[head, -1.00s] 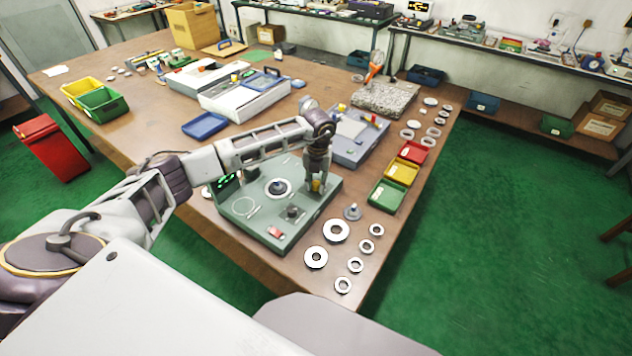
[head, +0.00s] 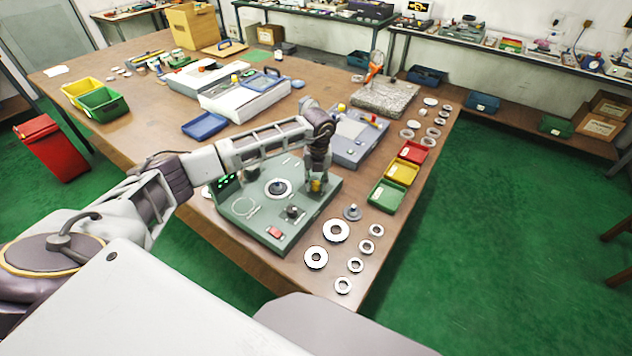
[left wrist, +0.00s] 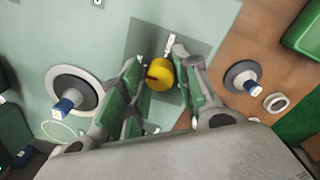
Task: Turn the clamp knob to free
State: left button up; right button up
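The clamp knob is yellow (head: 316,187) and stands near the right corner of a green-grey fixture (head: 262,230). In the left wrist view the knob (left wrist: 159,74) has a dark mark on its left side and sits on a grey plate. My left gripper (head: 318,180) points down over it. My right gripper is out of view.
On the fixture are a white ring around a dark post (head: 278,187), a black knob (head: 292,211) and a red switch (head: 275,232). Loose rings (head: 336,230) and a grey flanged part (head: 352,212) lie to its right. Red, yellow and green bins (head: 386,195) stand beyond them.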

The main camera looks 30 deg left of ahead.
aim_at(317, 183)
pick_arm(q)
jog(key=shift+o, duration=1.1)
notch_tip(317, 183, up, 12)
jog(key=shift+d, duration=0.25)
jog(key=shift+f, duration=0.1)
dwell(0.4)
